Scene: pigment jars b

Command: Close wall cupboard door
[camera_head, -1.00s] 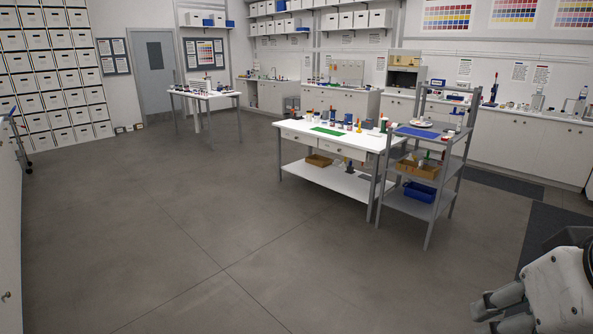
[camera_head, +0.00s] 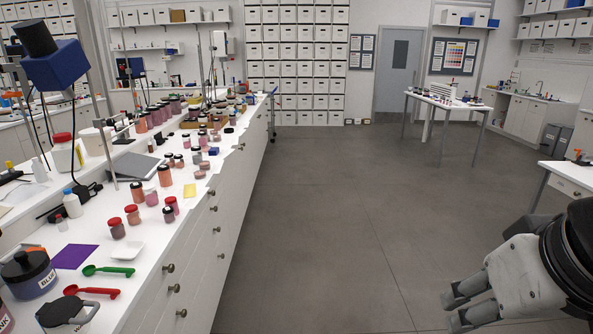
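No wall cupboard with a door that I can make out is in view; the wall storage I see is open shelving. My gripper (camera_head: 456,309) is at the lower right, over the floor. Its two fingers point left with a gap between them, and nothing shows in it. It is well clear of the counter and every cupboard.
A long white counter (camera_head: 228,190) with knobbed fronts runs along the left, crowded with jars, spoons and bottles. Open grey floor (camera_head: 330,235) lies ahead. A white table (camera_head: 446,103), a grey room door (camera_head: 398,72) and base cupboards (camera_head: 523,116) stand at the back.

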